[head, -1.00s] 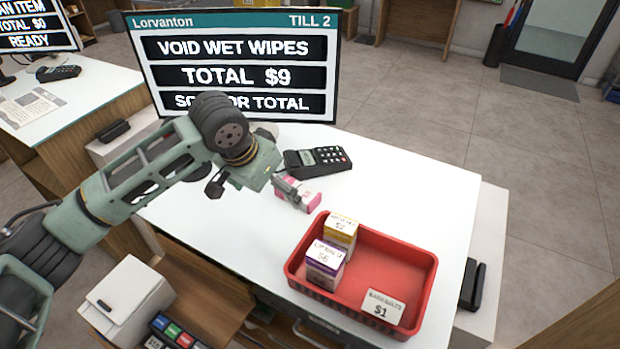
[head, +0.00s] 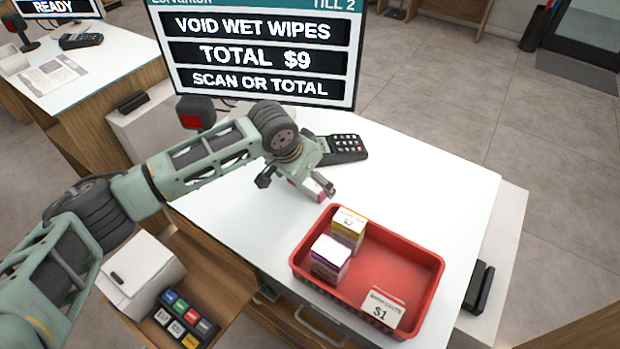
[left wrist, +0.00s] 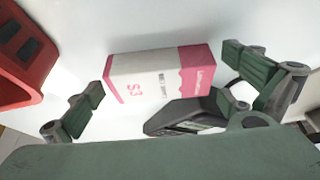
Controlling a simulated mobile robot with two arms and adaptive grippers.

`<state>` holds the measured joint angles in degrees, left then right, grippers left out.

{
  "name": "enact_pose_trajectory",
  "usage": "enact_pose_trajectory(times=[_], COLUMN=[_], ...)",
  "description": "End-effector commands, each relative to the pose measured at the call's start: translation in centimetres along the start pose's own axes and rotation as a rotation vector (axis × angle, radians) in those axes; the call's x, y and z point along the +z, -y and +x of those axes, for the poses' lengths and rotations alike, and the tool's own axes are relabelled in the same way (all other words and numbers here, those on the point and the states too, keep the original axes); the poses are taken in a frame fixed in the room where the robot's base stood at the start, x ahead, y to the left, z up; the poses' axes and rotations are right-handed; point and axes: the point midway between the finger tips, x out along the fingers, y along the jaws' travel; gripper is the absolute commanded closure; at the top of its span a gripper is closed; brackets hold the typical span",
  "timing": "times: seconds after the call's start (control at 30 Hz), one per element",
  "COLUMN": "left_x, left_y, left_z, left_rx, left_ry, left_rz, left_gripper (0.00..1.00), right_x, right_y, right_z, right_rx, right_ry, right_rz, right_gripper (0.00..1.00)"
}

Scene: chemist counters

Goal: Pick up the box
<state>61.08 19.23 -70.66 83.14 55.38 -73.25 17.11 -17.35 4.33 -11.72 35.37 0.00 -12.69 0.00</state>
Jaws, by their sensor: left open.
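A pink and white box (left wrist: 160,78) marked $3 lies on the white counter in the left wrist view, between the two spread fingers of my left gripper (left wrist: 165,95). In the head view the box (head: 311,189) is mostly hidden behind my left gripper (head: 300,190), which is open and pointed down at it. No grip on the box shows. Two more boxes, a yellow and white one (head: 348,228) and a purple and white one (head: 329,258), stand upright in a red tray (head: 400,250). My right gripper is not in view.
A black card terminal (head: 343,149) sits just behind the pink box; it also shows in the left wrist view (left wrist: 190,115). The till screen (head: 262,55) stands at the back.

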Motion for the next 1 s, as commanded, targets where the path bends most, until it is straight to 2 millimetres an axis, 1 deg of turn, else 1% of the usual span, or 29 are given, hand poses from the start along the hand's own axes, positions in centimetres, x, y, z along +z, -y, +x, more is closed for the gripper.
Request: enact_pose_trajectory(times=[0.03, 0.17, 0.63, 0.87, 1.0], left_x=[0.0, 0.0, 0.0, 0.0, -0.3], left_y=[0.0, 0.0, 0.0, 0.0, 0.1], left_z=[0.0, 0.0, 0.0, -0.1, -0.6], left_rx=[0.000, 0.000, -0.001, -0.001, -0.001], left_ry=[0.000, 0.000, 0.000, -0.001, -0.003], left_rz=[0.000, 0.000, 0.000, 0.000, 0.001], left_gripper=[0.00, 0.01, 0.41, 0.42, 0.42], right_x=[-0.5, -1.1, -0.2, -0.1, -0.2], right_y=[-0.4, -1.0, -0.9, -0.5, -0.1], right_z=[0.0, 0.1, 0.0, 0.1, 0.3], right_rx=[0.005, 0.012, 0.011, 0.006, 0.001], right_ry=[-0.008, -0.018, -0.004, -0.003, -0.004], right_rz=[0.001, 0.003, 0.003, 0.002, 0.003], right_gripper=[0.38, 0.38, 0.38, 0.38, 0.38])
